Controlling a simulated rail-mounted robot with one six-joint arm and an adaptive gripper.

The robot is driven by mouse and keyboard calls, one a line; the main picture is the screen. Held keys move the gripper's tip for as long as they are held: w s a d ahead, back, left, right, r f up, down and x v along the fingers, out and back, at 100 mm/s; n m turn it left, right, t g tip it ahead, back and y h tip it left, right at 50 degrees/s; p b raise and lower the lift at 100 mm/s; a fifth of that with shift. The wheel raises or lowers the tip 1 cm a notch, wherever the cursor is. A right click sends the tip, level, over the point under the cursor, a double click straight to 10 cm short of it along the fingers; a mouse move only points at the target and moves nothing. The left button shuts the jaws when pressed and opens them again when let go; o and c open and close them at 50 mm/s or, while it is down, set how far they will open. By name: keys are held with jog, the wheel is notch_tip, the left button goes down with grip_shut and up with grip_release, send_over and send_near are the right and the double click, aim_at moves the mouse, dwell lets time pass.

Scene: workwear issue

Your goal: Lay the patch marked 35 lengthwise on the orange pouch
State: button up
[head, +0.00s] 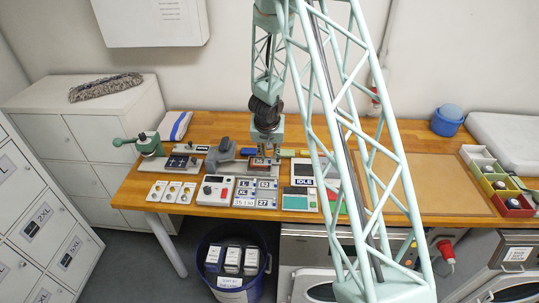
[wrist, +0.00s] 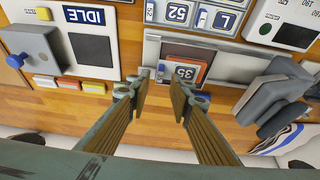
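The patch marked 35 (wrist: 186,73) is a small dark piece with a white-framed number. It lies on a brown-orange piece (wrist: 200,52), which looks like the orange pouch, in a grey frame (wrist: 232,68). In the head view the brown-orange piece (head: 259,169) shows partly below my gripper. My gripper (wrist: 158,88) is open, with nothing between its fingers; the patch is just beyond the right fingertip in the wrist view. I cannot tell whether the fingers touch anything. In the head view my gripper (head: 263,157) hangs over the bench, its tips hard to make out.
A rack of other marked patches (head: 256,193) stands in front, beside a device reading IDLE (wrist: 92,35). A grey clamp-like device (wrist: 270,90) is close on the right in the wrist view. The brown mat (head: 440,190) on the bench's right is clear.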

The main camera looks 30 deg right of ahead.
jog(key=p+v, duration=0.3)
jog(key=v, duration=0.5)
jog(key=shift+s+r, duration=0.15)
jog(key=shift+r, duration=0.15)
jog(key=shift+a, duration=0.15)
jog(key=shift+r, duration=0.1)
